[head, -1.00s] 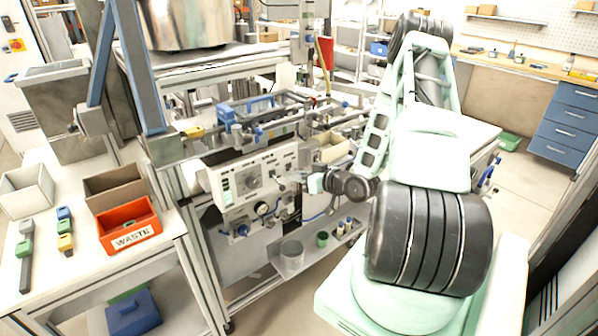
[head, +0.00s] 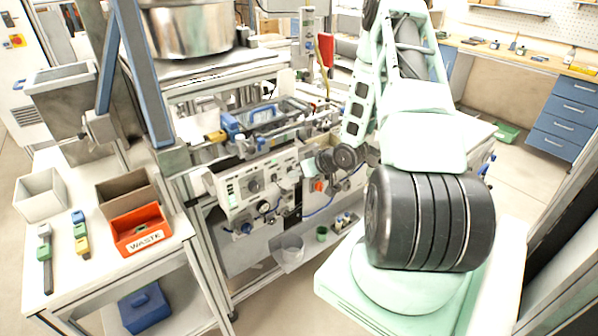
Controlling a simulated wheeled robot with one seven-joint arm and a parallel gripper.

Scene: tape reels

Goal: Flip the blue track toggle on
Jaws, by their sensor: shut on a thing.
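A second panel section (head: 345,183) with a red-orange part (head: 319,186) shows just below my gripper.
At left, a white table (head: 75,275) bears an orange WASTE bin (head: 140,228), a brown bin (head: 127,190) and a white bin (head: 40,195). A blue-grey post (head: 140,75) rises nearby.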

